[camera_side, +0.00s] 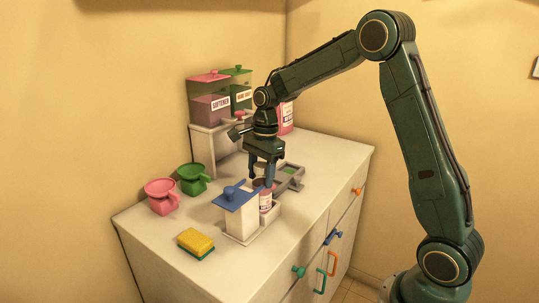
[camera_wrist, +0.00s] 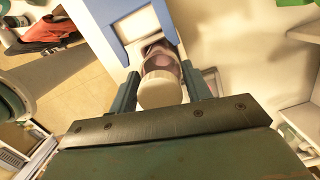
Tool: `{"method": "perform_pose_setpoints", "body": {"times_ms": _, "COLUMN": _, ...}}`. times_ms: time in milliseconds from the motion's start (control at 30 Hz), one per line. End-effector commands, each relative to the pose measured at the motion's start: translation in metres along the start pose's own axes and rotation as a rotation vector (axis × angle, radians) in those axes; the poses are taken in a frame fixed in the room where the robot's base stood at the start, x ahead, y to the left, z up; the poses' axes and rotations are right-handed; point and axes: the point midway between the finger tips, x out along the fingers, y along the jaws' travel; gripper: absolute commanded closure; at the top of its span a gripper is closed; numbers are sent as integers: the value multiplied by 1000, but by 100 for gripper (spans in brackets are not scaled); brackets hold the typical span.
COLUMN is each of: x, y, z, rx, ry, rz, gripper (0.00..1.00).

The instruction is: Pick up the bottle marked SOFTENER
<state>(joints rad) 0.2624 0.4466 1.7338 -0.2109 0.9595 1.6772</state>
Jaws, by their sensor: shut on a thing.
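My gripper (camera_side: 262,182) points down and is shut on a small bottle (camera_side: 265,201) with a pinkish body and a white label too small to read. The bottle stands upright beside a white box with a blue lid (camera_side: 236,196), at the tray-like part of that box; whether its base touches the tray I cannot tell. In the wrist view, the bottle's pale cap (camera_wrist: 160,92) shows between the two fingers of my gripper (camera_wrist: 163,82).
A green-lidded container (camera_side: 241,88) stands beside the pink-lidded one on a white stand (camera_side: 203,148). A pink labelled bottle (camera_side: 287,118) is behind my arm. A grey tray (camera_side: 291,176) lies right of my gripper. Pink (camera_side: 160,194) and green (camera_side: 193,178) cups and a yellow sponge (camera_side: 196,241) are left.

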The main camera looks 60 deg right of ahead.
Motion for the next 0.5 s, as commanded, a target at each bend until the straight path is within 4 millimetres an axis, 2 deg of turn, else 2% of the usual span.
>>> {"method": "perform_pose_setpoints", "body": {"times_ms": 500, "x": -56, "y": -1, "z": 6, "rx": 0, "ry": 0, "rz": -5, "gripper": 97}}
